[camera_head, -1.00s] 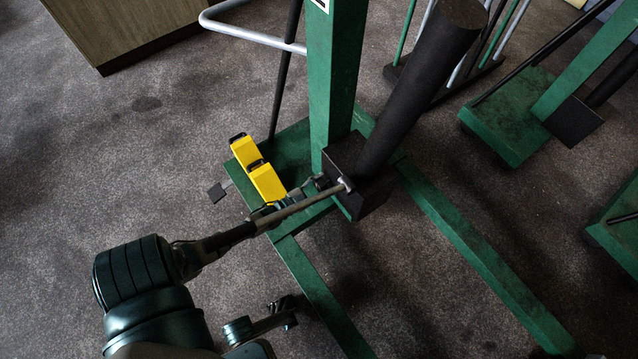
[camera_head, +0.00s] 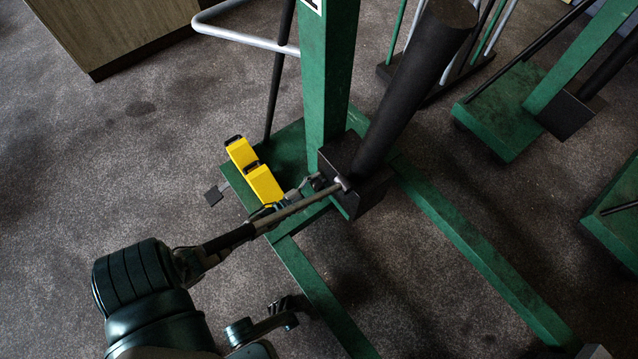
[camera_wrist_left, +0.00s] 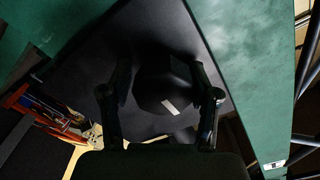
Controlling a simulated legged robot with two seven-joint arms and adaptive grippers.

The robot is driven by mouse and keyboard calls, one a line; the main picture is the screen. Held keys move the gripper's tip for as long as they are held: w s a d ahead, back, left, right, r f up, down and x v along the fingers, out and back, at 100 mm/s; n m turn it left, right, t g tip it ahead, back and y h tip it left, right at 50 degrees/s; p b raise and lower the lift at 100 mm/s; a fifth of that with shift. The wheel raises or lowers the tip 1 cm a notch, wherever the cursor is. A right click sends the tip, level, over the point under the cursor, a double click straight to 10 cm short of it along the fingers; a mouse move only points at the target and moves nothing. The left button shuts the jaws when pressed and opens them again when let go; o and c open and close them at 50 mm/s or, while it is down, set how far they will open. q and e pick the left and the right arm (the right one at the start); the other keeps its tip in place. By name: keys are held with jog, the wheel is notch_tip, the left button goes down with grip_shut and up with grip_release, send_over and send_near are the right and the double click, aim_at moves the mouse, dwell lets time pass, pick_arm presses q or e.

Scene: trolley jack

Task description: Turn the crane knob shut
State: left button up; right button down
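The green crane (camera_head: 328,80) has a dark block (camera_head: 368,195) at the foot of its post. A thin rod with a black grip (camera_head: 230,238) runs from that block to the lower left. My left gripper (camera_head: 192,260) is at the near end of this rod. In the left wrist view, its two fingers (camera_wrist_left: 160,95) stand apart on either side of a dark, faceted, knob-like piece (camera_wrist_left: 165,85) with a small pale mark. Contact between fingers and piece cannot be made out in the dark. I cannot make out a separate knob in the head view.
A yellow piece (camera_head: 254,173) sits on the crane's base. A thick black cylinder (camera_head: 412,85) rises from the block. Green legs (camera_head: 480,250) spread over the grey floor. More green stands (camera_head: 510,115) are at the right and a wooden cabinet (camera_head: 110,35) is at the upper left.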

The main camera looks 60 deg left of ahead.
pick_arm(q)
jog(key=shift+o, duration=0.3)
jog(key=shift+a, duration=0.1)
jog(key=s+d, duration=0.1)
jog(key=s, duration=1.1)
jog(key=shift+d, duration=0.2)
jog(key=shift+f, duration=0.1)
